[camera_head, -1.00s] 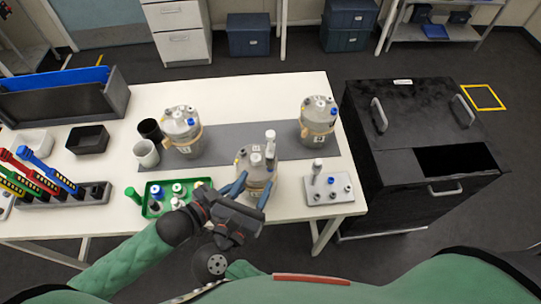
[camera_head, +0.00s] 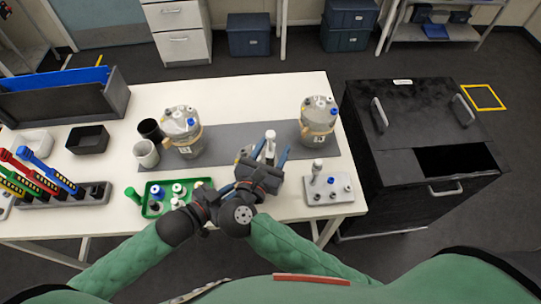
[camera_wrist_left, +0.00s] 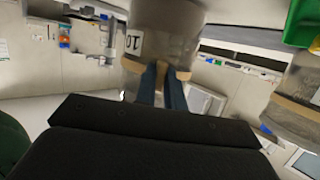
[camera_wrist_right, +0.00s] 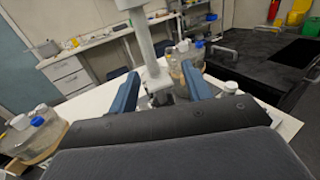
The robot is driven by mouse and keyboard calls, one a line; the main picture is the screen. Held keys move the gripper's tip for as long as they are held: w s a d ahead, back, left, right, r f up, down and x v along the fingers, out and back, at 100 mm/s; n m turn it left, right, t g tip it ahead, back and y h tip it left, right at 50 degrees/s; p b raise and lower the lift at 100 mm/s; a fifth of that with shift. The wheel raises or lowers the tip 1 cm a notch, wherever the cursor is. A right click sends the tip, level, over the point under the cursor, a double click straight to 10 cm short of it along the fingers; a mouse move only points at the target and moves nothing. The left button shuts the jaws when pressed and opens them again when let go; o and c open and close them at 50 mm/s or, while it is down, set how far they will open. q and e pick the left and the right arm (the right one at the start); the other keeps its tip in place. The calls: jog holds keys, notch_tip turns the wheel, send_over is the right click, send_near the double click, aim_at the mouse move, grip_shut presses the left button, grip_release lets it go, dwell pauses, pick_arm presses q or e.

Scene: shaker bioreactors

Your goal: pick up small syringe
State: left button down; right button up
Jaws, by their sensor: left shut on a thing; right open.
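A small syringe (camera_head: 270,138), white and upright, stands on the lid of the middle bioreactor vessel at the table's front. It also shows in the right wrist view (camera_wrist_right: 145,42). My right gripper (camera_head: 268,153) is open, with its blue fingers on either side of the syringe; I cannot tell if they touch it. My left gripper (camera_wrist_left: 162,75) is shut on the middle vessel (camera_wrist_left: 165,28) at its tan band. In the head view, my right gripper and wrist hide most of this vessel and the left fingers.
Two other vessels stand behind, at left (camera_head: 182,130) and right (camera_head: 318,118). A green tray (camera_head: 152,208) with small parts is at front left. A grey block (camera_head: 330,198) holding a white-topped piece is at front right. A black cabinet (camera_head: 415,140) stands right of the table.

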jog(key=shift+w+d, duration=0.25)
jog(key=shift+w, duration=0.15)
grip_shut()
jog(key=shift+r, duration=0.1)
notch_tip(320, 180, up, 10)
jog(key=shift+f, duration=0.1)
dwell(0.4)
pick_arm(q)
jog(key=c, duration=1.4)
grip_release()
